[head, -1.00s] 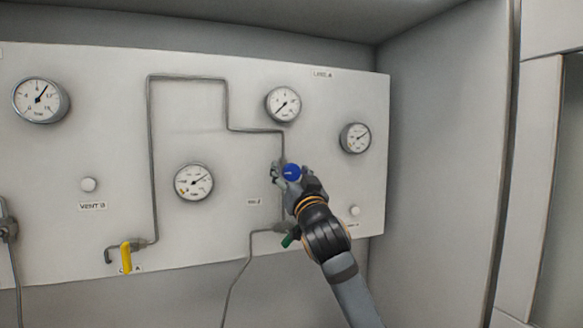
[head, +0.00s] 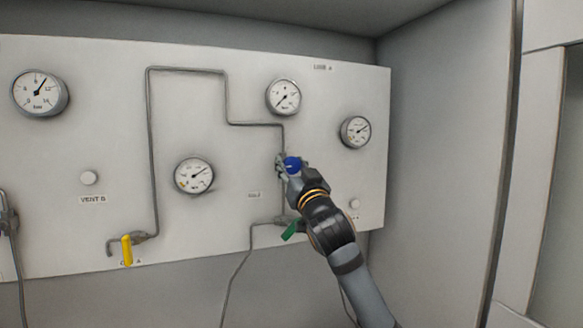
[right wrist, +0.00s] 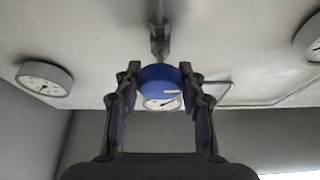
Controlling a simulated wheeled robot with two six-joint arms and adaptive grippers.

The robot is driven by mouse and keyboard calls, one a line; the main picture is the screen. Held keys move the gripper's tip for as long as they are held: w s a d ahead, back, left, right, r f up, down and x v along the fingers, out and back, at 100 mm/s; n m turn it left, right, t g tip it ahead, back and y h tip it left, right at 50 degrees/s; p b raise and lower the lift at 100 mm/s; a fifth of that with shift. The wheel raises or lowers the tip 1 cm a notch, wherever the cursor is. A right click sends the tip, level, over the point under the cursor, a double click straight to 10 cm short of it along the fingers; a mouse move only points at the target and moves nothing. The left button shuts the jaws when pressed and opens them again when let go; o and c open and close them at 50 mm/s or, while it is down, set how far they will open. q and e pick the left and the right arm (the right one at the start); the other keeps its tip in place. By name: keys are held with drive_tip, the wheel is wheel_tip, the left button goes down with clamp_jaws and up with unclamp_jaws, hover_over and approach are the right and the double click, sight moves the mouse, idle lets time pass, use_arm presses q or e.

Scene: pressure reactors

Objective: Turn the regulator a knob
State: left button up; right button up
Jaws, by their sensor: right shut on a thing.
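The regulator knob (head: 292,165) is blue and round, on the pipe line at the right half of the white panel, below a round gauge. My right gripper (head: 285,168) reaches it from the lower right and is shut on it. In the right wrist view, the blue knob (right wrist: 160,82) sits between the two fingers of my right gripper (right wrist: 160,88), one finger on each side. A pale mark shows on the knob, with a gauge face just below it there. My left gripper is not in view.
The white panel (head: 110,130) carries several gauges, such as one above the knob (head: 283,97) and one to its left (head: 194,176). A green-handled valve (head: 294,229) lies just below my right gripper. A yellow valve handle (head: 127,250) is at lower left. A grey side wall (head: 440,150) stands right.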

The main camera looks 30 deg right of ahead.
drive_tip(key=n+y, duration=0.1)
drive_tip(key=n, duration=0.1)
drive_tip(key=n+y, duration=0.1)
drive_tip(key=n, duration=0.2)
drive_tip(key=shift+t+y, duration=0.3)
drive_tip(key=n+y+p, duration=0.1)
drive_tip(key=n+y, duration=0.1)
drive_tip(key=n, duration=0.2)
drive_tip(key=shift+r+p, duration=0.1)
drive_tip(key=shift+p, duration=0.2)
drive_tip(key=n+g+y+p, duration=0.1)
drive_tip(key=n, duration=0.2)
drive_tip(key=n+y+p, duration=0.2)
drive_tip(key=n, duration=0.2)
drive_tip(key=shift+g+p, duration=0.3)
drive_tip(key=shift+g, duration=0.1)
drive_tip(key=n+g+p, duration=0.1)
drive_tip(key=n, duration=0.3)
drive_tip(key=shift+y+p, duration=0.35)
drive_tip(key=shift+y, duration=0.05)
drive_tip(key=shift+n+g, duration=0.6)
drive_tip(key=shift+n, duration=0.5)
drive_tip(key=shift+f+n+g+b, duration=0.2)
drive_tip(key=shift+n+g+b, duration=0.1)
drive_tip(key=shift+n, duration=0.4)
